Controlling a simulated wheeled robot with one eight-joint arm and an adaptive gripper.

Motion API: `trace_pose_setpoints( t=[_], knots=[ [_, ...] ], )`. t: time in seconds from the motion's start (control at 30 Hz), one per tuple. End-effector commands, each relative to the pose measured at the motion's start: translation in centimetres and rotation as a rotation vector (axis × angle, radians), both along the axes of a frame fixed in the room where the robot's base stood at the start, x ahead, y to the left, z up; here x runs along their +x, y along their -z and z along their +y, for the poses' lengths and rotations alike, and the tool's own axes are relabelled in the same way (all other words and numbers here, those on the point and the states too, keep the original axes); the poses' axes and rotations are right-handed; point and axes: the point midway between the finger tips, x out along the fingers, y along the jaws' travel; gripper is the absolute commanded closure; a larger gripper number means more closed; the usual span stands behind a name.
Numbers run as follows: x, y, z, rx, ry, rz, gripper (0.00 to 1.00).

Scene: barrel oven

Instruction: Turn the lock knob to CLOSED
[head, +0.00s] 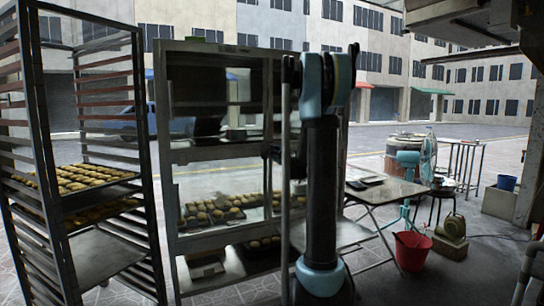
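No lock knob can be made out in the head view. A rusty drum-like barrel (398,158) stands in the right background, partly hidden by a light-blue fan; I cannot tell whether it belongs to the oven. My own arm, black with light-blue joints, stands upright in the middle and hides part of the glass-fronted cabinet (222,153) behind it. Dark parts show beside the arm's left edge, but I cannot make out gripper fingers or whether they are open or shut.
A tall rack (151,200) with trays of buns stands left. Floor is free at the lower right.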

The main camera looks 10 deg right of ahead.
Motion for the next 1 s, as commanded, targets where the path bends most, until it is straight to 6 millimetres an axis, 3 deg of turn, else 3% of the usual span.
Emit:
trace_pose_setpoints(
  t=[0.5, 1.0],
  knots=[
    [-0.19, 0.28, 0.48, -0.428, -0.009, -0.136, 0.94],
    [-0.24, 0.42, 0.49, -0.611, -0.009, -0.193, 0.94]
  ],
)
